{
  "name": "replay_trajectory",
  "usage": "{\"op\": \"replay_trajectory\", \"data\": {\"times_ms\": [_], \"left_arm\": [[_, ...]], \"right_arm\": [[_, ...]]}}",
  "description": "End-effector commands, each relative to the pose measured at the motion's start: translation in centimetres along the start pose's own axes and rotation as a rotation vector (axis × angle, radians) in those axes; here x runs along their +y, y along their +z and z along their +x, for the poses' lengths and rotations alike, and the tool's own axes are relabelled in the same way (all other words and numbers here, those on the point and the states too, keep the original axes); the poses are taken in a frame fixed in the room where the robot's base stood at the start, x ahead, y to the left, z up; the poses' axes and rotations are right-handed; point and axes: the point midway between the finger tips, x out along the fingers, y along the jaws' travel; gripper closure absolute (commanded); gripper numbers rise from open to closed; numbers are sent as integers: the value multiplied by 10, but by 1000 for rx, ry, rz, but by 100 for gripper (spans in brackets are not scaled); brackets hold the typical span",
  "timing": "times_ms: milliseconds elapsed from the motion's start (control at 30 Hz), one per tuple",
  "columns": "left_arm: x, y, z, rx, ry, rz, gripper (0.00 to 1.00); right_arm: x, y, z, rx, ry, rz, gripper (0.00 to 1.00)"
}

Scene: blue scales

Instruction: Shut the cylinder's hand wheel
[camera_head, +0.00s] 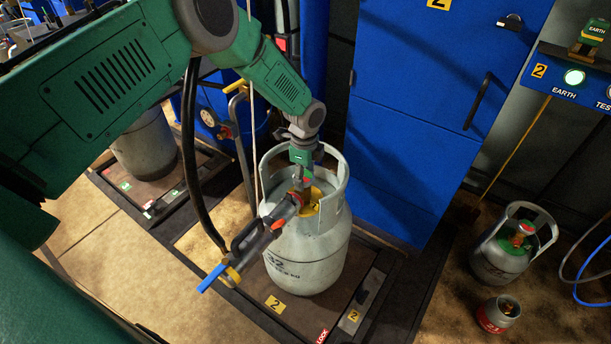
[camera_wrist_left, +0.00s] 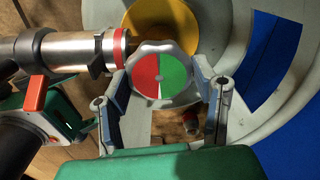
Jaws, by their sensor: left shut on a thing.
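The grey gas cylinder (camera_head: 308,258) stands upright on a dark scale platform (camera_head: 275,308) in the head view. Its hand wheel (camera_wrist_left: 160,76) shows in the left wrist view as a grey lobed knob with a half red, half green face. My left gripper (camera_head: 303,186) reaches down inside the cylinder's collar. In the left wrist view its two fingers (camera_wrist_left: 161,103) sit on either side of the wheel, shut on it. In the head view the gripper mostly hides the wheel. A filling connector (camera_head: 258,240) with a blue-tipped lever meets the valve from the left. My right gripper is not in view.
A blue cabinet (camera_head: 405,140) stands right behind the cylinder. A black hose (camera_head: 190,160) hangs down to the connector. A smaller grey cylinder (camera_head: 497,258) and a small red-banded canister (camera_head: 495,315) stand at right. Another cylinder (camera_head: 146,150) stands at left.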

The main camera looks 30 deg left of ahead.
Motion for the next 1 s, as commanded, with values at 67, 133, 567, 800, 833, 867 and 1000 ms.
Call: {"op": "replay_trajectory", "data": {"times_ms": [67, 133, 567, 800, 833, 867, 1000], "left_arm": [[-2, 4, -2, -6, -5, 2, 76], [-2, 5, -2, -6, -5, 3, 76], [-2, 3, -2, -5, -5, 3, 25], [-2, 2, -3, -2, -3, 3, 25], [-2, 2, -5, -2, -3, 3, 25], [-2, 2, -8, -2, -4, 3, 25], [-3, 2, -31, -2, -7, 3, 25]], "right_arm": [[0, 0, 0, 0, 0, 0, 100], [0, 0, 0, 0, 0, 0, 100], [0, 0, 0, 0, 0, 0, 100], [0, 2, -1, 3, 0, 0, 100], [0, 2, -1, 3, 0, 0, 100], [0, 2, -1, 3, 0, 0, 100], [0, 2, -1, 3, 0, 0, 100]]}}
